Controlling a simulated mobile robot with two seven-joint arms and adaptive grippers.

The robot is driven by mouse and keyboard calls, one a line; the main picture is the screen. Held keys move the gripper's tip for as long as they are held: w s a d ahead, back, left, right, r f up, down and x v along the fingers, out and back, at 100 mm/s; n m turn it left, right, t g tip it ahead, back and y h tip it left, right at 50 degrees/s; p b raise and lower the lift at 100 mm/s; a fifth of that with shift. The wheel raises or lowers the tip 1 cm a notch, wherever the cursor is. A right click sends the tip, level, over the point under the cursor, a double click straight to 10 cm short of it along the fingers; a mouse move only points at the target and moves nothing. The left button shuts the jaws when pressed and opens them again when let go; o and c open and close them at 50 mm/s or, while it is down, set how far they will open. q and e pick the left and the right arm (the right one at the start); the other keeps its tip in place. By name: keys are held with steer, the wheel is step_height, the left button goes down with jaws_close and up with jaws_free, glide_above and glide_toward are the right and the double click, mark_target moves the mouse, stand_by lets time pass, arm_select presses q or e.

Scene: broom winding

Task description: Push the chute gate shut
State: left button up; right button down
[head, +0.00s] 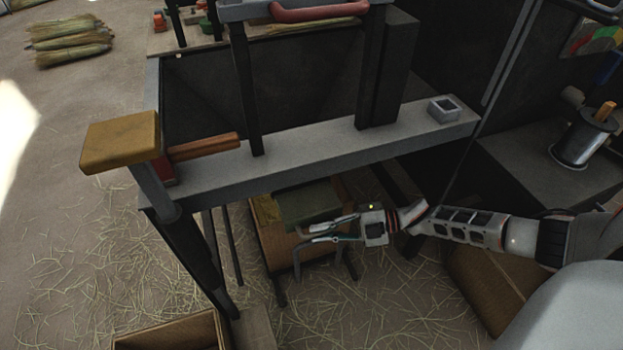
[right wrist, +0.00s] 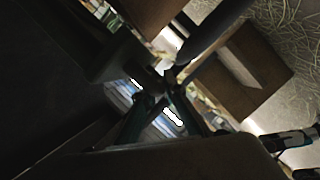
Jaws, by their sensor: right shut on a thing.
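My right gripper (head: 308,233) reaches in from the right, low beneath the pale grey beam (head: 320,160) of the bench. Its fingers are closed around a thin grey bent bar (head: 298,262). In the right wrist view the fingers (right wrist: 165,88) meet at a dark grey bar (right wrist: 215,35). A grey-green box-like part (head: 305,203) sits just above and behind the fingers, under the beam. I cannot tell for sure which part is the chute gate, or whether it is open. My left gripper is out of view.
A wooden-handled tool (head: 205,146) and a small grey square cup (head: 444,107) are on the beam. A tan block (head: 121,141) juts out at its left end. A cardboard box (head: 175,333) stands at the bottom. A metal spool (head: 580,140) is at right. Straw litters the floor.

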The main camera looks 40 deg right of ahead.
steer(key=shift+w+d, duration=0.15)
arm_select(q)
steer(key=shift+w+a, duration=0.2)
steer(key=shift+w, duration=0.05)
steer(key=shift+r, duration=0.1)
arm_select(e)
steer(key=shift+w, duration=0.15)
steer(key=c, duration=2.1)
jaws_free()
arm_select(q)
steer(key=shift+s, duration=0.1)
